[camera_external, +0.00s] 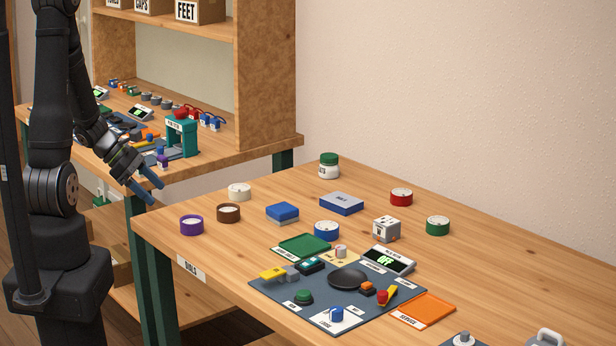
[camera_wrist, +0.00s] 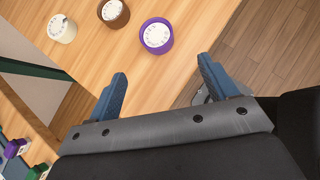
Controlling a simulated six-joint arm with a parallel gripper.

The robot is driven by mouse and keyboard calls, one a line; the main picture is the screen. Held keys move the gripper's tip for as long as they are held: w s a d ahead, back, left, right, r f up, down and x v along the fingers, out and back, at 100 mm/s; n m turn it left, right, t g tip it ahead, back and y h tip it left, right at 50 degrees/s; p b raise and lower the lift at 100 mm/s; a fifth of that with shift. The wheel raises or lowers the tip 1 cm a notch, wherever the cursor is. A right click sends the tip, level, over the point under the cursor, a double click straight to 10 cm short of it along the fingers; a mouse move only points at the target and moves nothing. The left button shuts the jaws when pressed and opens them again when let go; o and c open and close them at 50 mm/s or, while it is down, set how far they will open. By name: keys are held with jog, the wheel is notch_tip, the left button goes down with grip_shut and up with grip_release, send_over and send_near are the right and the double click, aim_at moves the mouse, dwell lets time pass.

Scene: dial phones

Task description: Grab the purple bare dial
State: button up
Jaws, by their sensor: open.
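The purple dial (camera_external: 192,225) is a short round piece with a purple rim and a white face. It lies near the left edge of the front table. It also shows in the wrist view (camera_wrist: 156,36), beyond the fingertips and roughly centred between them. My gripper (camera_external: 153,191) hangs near the table's left corner, up and left of the purple dial, apart from it. Its two blue fingers (camera_wrist: 162,72) are spread with nothing between them.
A brown dial (camera_external: 228,213) sits close beside the purple one, with a white dial (camera_external: 239,192) just beyond. Blue, red and green dials lie further right. A blue block (camera_external: 282,213) and a grey mat (camera_external: 268,290) with parts are nearby. A shelved workbench (camera_external: 262,150) stands behind.

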send_near(194, 223)
jog(key=f, duration=0.1)
jog(key=d+f, duration=0.1)
jog(key=f, duration=0.1)
jog(key=shift+s+d, duration=0.3)
jog(key=shift+d, duration=0.1)
jog(key=shift+w+d+r+x, duration=0.1)
jog(key=shift+x, duration=1.2)
jog(key=shift+w+d+r+x, duration=0.15)
jog(key=shift+x, duration=1.2)
jog(key=c, duration=1.1)
jog(key=shift+r, duration=0.2)
